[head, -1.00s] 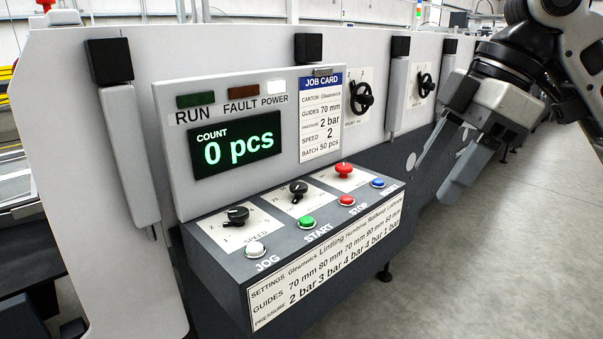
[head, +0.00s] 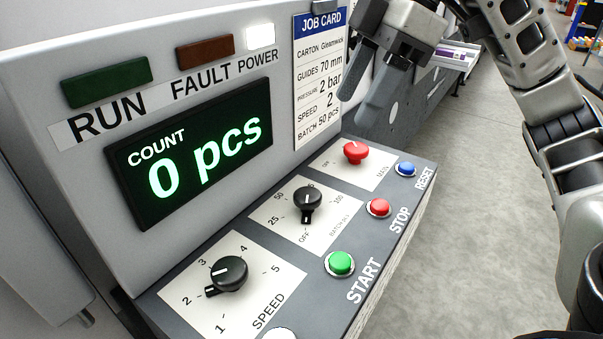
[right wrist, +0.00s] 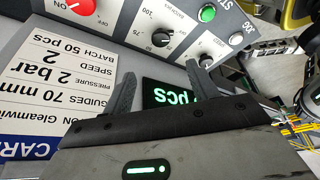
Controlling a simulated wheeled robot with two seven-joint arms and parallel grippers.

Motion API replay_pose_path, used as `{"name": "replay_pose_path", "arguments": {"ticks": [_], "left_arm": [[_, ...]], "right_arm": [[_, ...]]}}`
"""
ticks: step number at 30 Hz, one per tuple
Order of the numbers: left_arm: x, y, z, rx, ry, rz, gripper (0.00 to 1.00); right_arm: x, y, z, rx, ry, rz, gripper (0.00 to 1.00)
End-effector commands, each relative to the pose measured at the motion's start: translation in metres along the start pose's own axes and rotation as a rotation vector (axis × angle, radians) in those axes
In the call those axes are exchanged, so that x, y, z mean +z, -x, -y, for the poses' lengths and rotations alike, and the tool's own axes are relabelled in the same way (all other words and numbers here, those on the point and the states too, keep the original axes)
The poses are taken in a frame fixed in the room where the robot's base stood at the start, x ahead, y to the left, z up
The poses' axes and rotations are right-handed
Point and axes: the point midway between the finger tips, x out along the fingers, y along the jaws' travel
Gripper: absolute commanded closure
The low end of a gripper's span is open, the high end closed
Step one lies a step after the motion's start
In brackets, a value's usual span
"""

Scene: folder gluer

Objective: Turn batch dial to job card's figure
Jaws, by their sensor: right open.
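The batch dial (head: 307,200) is a black knob on a white plate in the middle of the sloped panel. Its pointer appears to be at OFF; marks 25, 50 and 100 show around it. The job card (head: 319,80) on the upright face reads batch 50 pcs. My right gripper (head: 358,108) is open and empty, in front of the card's right edge, above and beyond the dial, not touching it. In the right wrist view the dial (right wrist: 161,38) shows beyond the open fingertips. My left gripper is out of view.
The speed dial (head: 229,273) is at 2, nearer than the batch dial. A red main switch (head: 356,152) stands beyond it. Green start (head: 340,263), red stop (head: 378,207) and blue reset (head: 405,169) buttons line the right side. The count display (head: 190,152) reads 0 pcs.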

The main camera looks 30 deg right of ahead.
Motion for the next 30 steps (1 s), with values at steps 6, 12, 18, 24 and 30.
{"name": "replay_pose_path", "arguments": {"ticks": [6,12,18,24,30], "left_arm": [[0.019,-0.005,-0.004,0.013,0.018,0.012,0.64],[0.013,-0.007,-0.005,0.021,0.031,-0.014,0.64],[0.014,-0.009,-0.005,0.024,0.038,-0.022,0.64],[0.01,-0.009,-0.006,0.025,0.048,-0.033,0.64],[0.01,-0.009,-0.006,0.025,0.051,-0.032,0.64]], "right_arm": [[0.002,-0.05,0.001,-0.006,0.001,0.003,0.41],[0.002,-0.093,0.001,-0.005,0.002,0.002,0.41],[0.001,-0.126,0.001,-0.004,0.002,0.0,0.41],[0.001,-0.142,0.001,-0.003,0.001,0.0,0.41],[0.0,-0.144,0.001,-0.002,0.001,0.0,0.41]]}}
